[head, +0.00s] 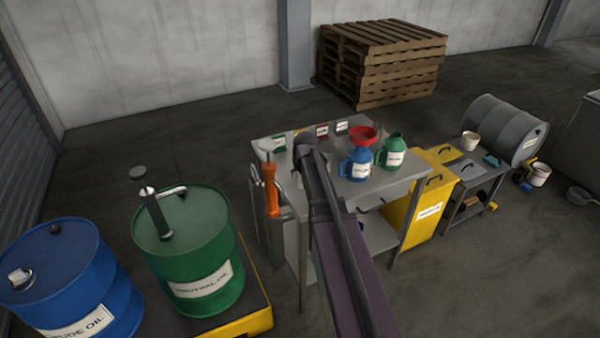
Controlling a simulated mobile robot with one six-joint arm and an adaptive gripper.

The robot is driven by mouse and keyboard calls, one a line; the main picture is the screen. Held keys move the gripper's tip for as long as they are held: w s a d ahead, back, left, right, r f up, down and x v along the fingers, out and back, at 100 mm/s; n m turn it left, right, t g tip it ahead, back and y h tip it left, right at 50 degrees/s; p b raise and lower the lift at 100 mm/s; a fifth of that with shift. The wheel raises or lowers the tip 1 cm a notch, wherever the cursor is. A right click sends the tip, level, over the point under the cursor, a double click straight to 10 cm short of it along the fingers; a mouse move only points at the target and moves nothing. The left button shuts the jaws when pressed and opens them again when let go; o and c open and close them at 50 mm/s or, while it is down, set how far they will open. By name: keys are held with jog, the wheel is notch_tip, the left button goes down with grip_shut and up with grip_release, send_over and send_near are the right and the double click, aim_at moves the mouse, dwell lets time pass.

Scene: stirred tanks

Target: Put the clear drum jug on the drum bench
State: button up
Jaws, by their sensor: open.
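Part of my arm reaches up over the steel bench (381,196), and its far end hides part of the bench top. My gripper's fingers cannot be made out. A pale, whitish vessel (269,147) stands at the bench's back left; I cannot tell whether it is the clear drum jug. A low dark bench (470,178) stands by a lying grey drum (505,128). Which bench is the drum bench is unclear.
A blue drum (70,280) and a green drum (190,250) with a pump stand at left. An orange tool (271,195) is at the steel bench's left side. A yellow bin (425,215) stands between the benches. Pallets (380,65) are stacked behind.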

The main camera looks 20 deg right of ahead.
jog(key=p+v, duration=0.7)
jog(key=v, duration=0.2)
jog(key=shift+p, duration=0.3)
